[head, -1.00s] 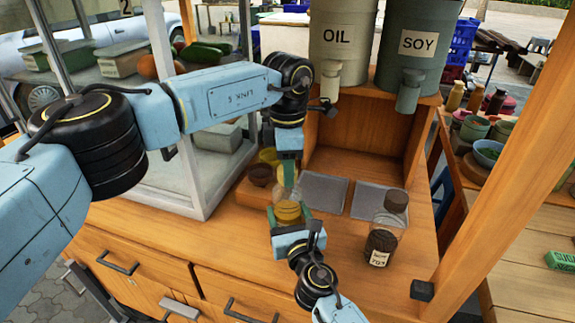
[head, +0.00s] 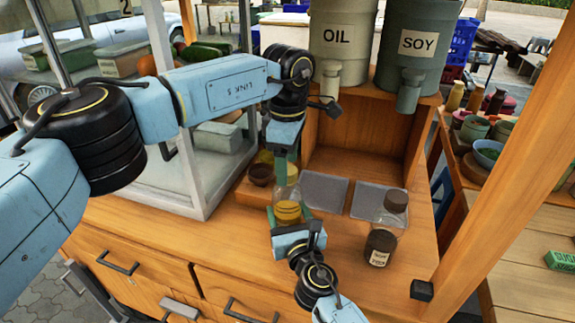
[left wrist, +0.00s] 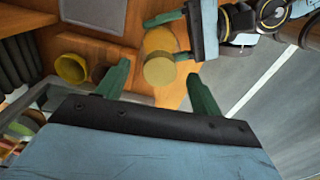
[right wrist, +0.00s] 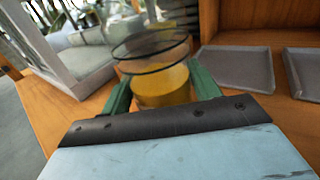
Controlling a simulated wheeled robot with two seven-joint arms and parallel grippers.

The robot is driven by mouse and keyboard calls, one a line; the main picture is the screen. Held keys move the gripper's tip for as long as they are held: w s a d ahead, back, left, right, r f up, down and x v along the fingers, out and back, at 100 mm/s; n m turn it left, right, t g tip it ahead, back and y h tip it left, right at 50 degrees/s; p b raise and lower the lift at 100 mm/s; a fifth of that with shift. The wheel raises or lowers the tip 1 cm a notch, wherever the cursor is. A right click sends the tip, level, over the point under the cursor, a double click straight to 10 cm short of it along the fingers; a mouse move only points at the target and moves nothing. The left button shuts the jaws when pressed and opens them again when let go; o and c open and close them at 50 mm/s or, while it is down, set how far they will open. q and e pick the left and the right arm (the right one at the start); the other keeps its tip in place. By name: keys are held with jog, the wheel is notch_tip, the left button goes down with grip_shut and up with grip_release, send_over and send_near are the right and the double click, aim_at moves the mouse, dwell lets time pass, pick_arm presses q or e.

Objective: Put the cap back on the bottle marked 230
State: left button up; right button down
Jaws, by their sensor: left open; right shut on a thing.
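A clear bottle with yellow contents (head: 287,211) is upright between the fingers of my right gripper (head: 290,222), near the middle of the counter. The right wrist view shows this bottle (right wrist: 162,86) between both green fingers, with a clear glass rim above the yellow. My left gripper (head: 284,168) is open above it. In the left wrist view the round yellow top of the bottle (left wrist: 159,71) lies just beyond the spread fingertips. Another bottle (head: 382,238), with dark contents and a brown cap (head: 396,200), stands to the right. Its label is too small to read surely.
Two grey trays (head: 325,191) lie behind. OIL (head: 337,45) and SOY (head: 415,50) containers stand on the shelf. A glass case is at left. The counter's front right has some free room.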

pick_arm(q)
notch_tip(320, 180, up, 11)
jog(key=shift+f, duration=0.15)
pick_arm(e)
jog(key=shift+c, duration=1.4)
grip_release()
pick_arm(q)
jog(key=shift+r+p, duration=0.65)
jog(key=shift+p, duration=0.05)
pick_arm(e)
jog(key=v, duration=1.3)
jog(key=shift+s+d, duration=0.1)
jog(key=shift+s, duration=0.1)
